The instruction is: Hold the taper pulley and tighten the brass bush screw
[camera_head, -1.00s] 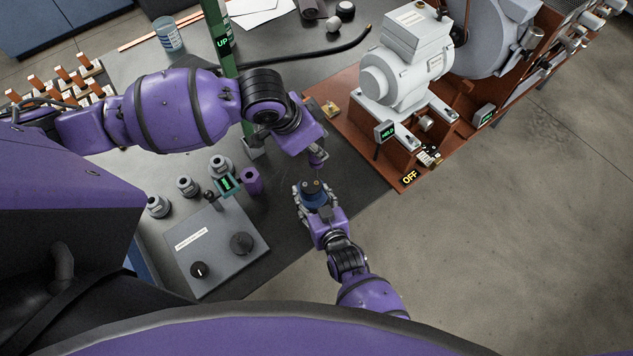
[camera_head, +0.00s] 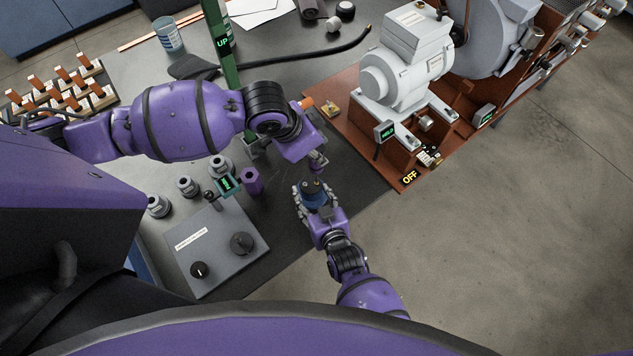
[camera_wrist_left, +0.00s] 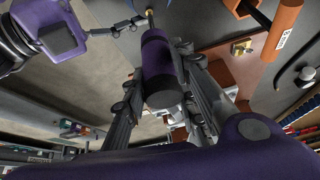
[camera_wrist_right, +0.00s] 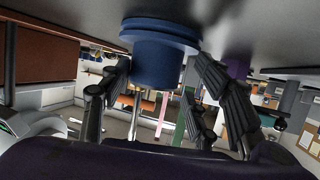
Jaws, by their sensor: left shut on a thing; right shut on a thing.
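The taper pulley (camera_head: 312,196), dark blue and round, sits upright between the fingers of my right gripper (camera_head: 316,204), low at the bench's front edge. The right wrist view shows the blue pulley (camera_wrist_right: 160,55) from below, with a finger on each side. My left gripper (camera_wrist_left: 160,70) is shut on a purple and black driver (camera_wrist_left: 158,60). The driver's thin shaft ends in a brass-coloured tip. In the head view my left gripper (camera_head: 318,160) is just above and beyond the pulley, seemingly with a small gap. The bush screw is too small to make out clearly.
A grey motor (camera_head: 405,60) stands on the brown machine base (camera_head: 350,128) at the right, with HELD and OFF signs. A grey control box (camera_head: 215,250), a purple cylinder (camera_head: 251,181) and a green post (camera_head: 217,45) stand left. Open floor lies right.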

